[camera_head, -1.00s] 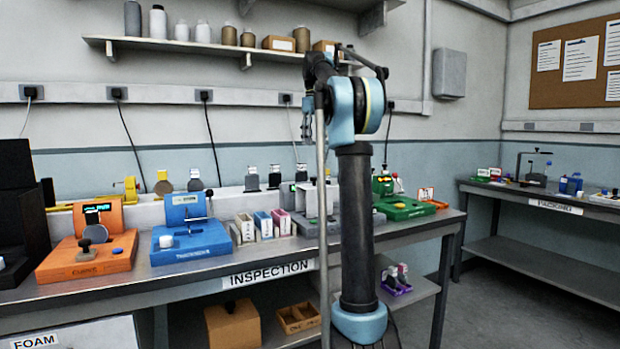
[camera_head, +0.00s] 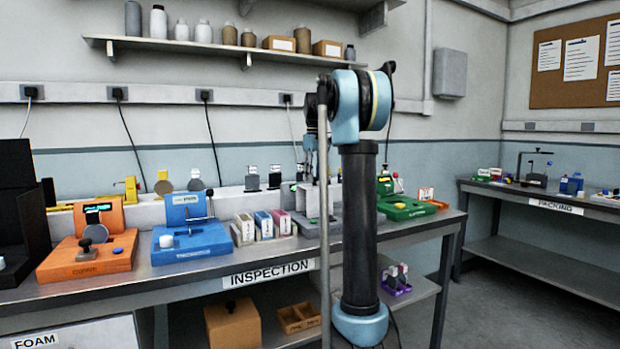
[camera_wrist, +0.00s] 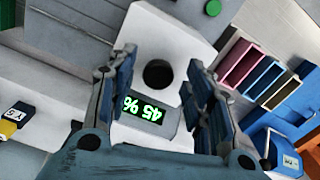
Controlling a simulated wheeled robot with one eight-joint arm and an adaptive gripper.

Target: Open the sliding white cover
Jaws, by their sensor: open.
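A white block, which appears to be the cover (camera_wrist: 185,32), sits on a grey module (camera_wrist: 97,33) in the wrist view. A dark round knob or hole (camera_wrist: 158,74) is in its face; I cannot tell which. A green display reading "45 %" (camera_wrist: 148,110) lies nearer my wrist. My gripper (camera_wrist: 163,66) is open and empty, with one finger on each side of the dark round part; contact cannot be seen. In the head view my gripper (camera_head: 311,160) hangs above the grey module (camera_head: 313,228), partly hidden by my arm.
Pink, blue and tan boxes (camera_wrist: 263,78) stand right of the module in the wrist view. A blue device (camera_head: 190,240) and an orange device (camera_head: 85,262) are farther left on the inspection bench. A green device (camera_head: 405,208) is to the right.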

